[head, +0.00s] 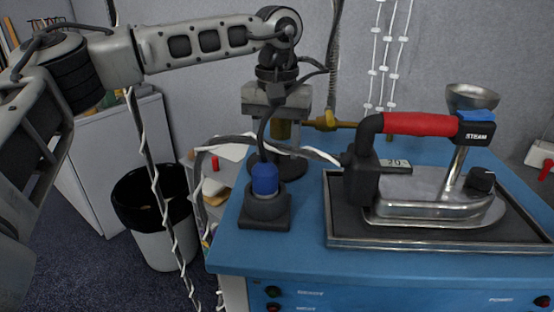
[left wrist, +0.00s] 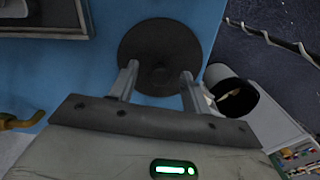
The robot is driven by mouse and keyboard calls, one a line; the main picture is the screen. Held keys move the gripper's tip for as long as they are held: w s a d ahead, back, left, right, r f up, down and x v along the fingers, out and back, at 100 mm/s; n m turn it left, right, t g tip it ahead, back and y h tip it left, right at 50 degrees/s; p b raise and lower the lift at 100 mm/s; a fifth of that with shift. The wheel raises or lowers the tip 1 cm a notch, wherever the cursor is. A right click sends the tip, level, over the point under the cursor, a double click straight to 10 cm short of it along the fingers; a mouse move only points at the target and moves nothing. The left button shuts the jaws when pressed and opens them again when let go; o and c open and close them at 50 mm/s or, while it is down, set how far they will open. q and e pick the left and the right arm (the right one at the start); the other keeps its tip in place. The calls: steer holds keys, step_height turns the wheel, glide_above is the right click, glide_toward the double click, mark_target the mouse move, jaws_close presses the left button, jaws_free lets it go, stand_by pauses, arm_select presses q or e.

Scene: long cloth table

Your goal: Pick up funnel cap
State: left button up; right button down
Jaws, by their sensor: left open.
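A dark round disc with a small raised centre, which I take to be the funnel cap (head: 291,168), lies on the blue table behind a blue plug. In the left wrist view the funnel cap (left wrist: 160,38) sits flat below the fingers. My left gripper (head: 277,132) points down over it, open and empty. In the left wrist view its two fingertips (left wrist: 158,72) show apart, over the disc's near part. Whether they touch it I cannot tell. A metal funnel (head: 472,97) stands at the iron's rear. My right gripper is not in view.
The blue plug (head: 264,179) stands on a black base in front of the cap, with a cable rising from it. A red-handled iron (head: 430,205) rests on a metal tray (head: 340,240) at right. A brass pipe (head: 340,124) is behind. A bin (head: 165,245) stands left of the table.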

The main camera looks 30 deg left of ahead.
arm_select(q)
steer(key=shift+c, duration=0.3)
steer(key=c, duration=1)
steer(key=shift+r, duration=0.15)
